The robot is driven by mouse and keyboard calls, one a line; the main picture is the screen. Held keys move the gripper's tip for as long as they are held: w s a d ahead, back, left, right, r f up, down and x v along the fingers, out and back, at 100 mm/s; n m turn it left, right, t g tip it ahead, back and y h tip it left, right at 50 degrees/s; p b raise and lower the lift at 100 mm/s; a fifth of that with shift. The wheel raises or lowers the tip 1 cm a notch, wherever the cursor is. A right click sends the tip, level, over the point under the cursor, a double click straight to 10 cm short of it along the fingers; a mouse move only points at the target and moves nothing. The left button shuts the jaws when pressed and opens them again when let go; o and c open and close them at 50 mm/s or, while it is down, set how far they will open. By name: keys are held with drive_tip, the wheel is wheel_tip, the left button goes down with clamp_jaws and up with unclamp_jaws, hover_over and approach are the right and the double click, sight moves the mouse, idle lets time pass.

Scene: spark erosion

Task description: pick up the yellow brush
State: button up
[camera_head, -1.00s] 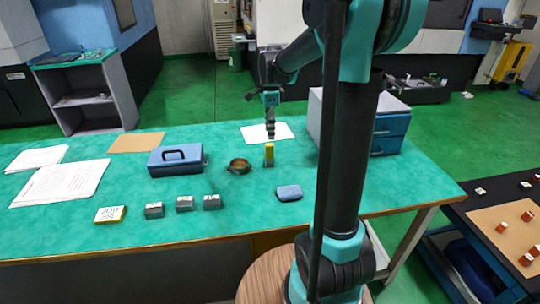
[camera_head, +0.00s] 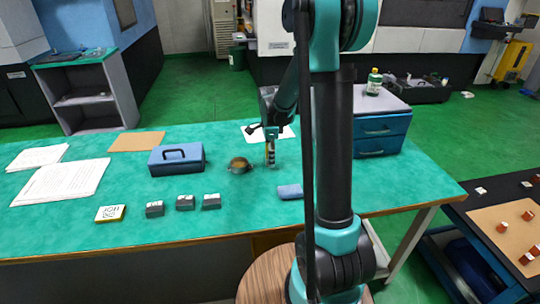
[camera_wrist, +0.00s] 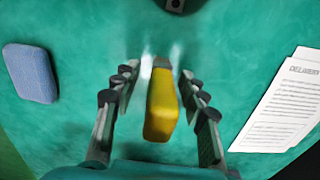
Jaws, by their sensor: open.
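The yellow brush (camera_wrist: 162,105) stands on the green table and lies between my gripper's fingers in the wrist view. My gripper (camera_wrist: 158,84) is open, with one finger on each side of the brush and a visible gap to both. In the head view my gripper (camera_head: 271,155) is low over the table, pointing down, and hides the brush.
A round metal dish (camera_head: 239,165) stands just left of my gripper. A blue sponge (camera_head: 290,191) lies nearer, partly behind my arm; it also shows in the wrist view (camera_wrist: 31,72). A white sheet (camera_wrist: 284,100) lies behind. A blue toolbox (camera_head: 176,160) stands farther left.

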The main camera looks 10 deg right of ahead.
drive_tip(key=shift+f, duration=0.2)
clamp_jaws()
drive_tip(key=shift+r, duration=0.15)
wheel_tip(320, 180, up, 20)
idle(0.7)
